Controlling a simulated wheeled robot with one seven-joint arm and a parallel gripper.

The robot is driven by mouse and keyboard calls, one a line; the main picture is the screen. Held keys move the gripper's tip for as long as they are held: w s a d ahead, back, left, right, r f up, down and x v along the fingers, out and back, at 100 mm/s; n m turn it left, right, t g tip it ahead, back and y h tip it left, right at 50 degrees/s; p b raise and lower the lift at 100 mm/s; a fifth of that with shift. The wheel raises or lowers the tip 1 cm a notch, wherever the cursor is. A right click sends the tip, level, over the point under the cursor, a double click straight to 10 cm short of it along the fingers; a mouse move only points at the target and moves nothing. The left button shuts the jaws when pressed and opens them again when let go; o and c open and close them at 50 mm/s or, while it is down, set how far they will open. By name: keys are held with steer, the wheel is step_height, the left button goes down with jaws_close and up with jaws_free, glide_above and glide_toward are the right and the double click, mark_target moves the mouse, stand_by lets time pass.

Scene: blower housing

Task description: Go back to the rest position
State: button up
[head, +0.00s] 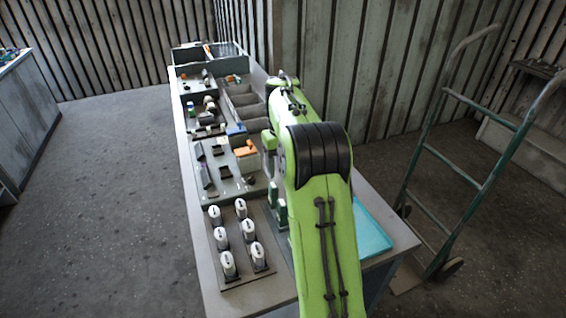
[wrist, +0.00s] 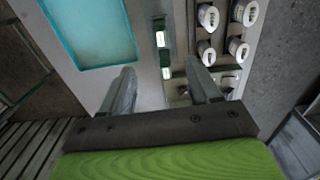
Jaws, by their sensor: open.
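In the wrist view my gripper (wrist: 166,88) has its two grey fingers spread apart, with nothing between them. It hangs above the workbench, near the teal tray (wrist: 92,30) and the white-capped cylinders (wrist: 207,16). In the head view my green arm reaches out over the bench and hides its middle right part. The gripper itself is hidden behind the arm there. The teal tray also shows at the right of the arm in the head view (head: 372,238).
The long workbench (head: 200,270) carries a dark board (head: 235,262) with several white cylinders, parts boards behind it and a divided grey bin (head: 243,103). A hand truck (head: 470,180) stands close to the right. Open floor (head: 100,200) lies to the left.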

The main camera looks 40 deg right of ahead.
stand_by(0.5)
steer(key=s+a+r+n+t+h, duration=0.1)
steer(key=s+a+r+n+t, duration=0.15)
steer(key=s+a+r, duration=0.9)
steer(key=s+a+f+t, duration=0.1)
steer(key=s+a+f, duration=0.2)
steer(key=s+a, duration=0.2)
steer(key=s+a+f+t+y, duration=0.1)
steer(key=s+a+f+t, duration=0.1)
steer(key=s+a, duration=0.3)
steer(key=s+f, duration=0.1)
steer(key=s, duration=0.3)
steer(key=shift+s, duration=0.35)
